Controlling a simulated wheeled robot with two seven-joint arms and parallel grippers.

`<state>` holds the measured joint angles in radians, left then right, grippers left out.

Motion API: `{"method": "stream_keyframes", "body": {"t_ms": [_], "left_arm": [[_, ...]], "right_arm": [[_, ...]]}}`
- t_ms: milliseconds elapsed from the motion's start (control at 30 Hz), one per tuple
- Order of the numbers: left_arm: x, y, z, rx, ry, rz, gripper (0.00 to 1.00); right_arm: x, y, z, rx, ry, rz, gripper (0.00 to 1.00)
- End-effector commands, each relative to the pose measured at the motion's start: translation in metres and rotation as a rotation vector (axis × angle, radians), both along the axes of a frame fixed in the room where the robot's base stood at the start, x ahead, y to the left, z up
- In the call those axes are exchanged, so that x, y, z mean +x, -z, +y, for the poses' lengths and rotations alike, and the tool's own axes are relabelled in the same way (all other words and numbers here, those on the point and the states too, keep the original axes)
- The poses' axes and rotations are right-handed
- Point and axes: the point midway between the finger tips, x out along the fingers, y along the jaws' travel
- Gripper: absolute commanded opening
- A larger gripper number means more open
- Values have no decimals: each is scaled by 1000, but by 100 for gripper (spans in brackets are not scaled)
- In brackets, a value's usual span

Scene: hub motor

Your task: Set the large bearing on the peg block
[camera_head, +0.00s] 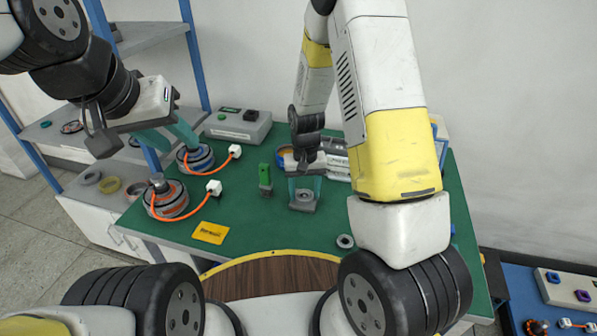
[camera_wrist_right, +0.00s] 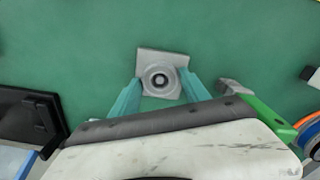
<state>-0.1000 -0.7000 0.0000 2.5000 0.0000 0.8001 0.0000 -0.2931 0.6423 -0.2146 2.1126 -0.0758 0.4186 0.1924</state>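The grey peg block (camera_wrist_right: 152,55) lies on the green table top, and it also shows in the head view (camera_head: 303,208). The large bearing (camera_wrist_right: 160,77), a grey ring, is at the block with the round peg end showing in its middle. I cannot tell whether it is fully seated. My right gripper (camera_head: 305,192) points down over the block. Its teal fingers (camera_wrist_right: 161,85) flank the bearing and appear to touch both sides. My left gripper (camera_head: 168,140) is off to the left above the table edge, its teal fingers apart and empty.
Two wheel hubs with orange cables (camera_head: 168,200) (camera_head: 196,158) stand at the left. A green upright part (camera_head: 265,178) is just left of the block. A small ring (camera_head: 345,241) and a yellow label (camera_head: 210,232) lie nearer. A grey control box (camera_head: 238,127) stands behind.

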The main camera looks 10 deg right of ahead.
Motion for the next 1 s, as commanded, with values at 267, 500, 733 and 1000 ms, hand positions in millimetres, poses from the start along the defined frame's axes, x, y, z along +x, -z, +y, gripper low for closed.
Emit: {"method": "stream_keyframes", "body": {"t_ms": [267, 500, 733, 1000], "left_arm": [[0, 0, 0, 0, 0, 0, 36], [0, 0, 0, 0, 0, 0, 36], [0, 0, 0, 0, 0, 0, 36], [0, 0, 0, 0, 0, 0, 36]], "right_arm": [[0, 0, 0, 0, 0, 0, 66], [1, -14, 0, 1, 0, -4, 66], [1, -62, 1, 2, -2, -7, 66], [1, -110, 0, 1, 0, -4, 66]]}}
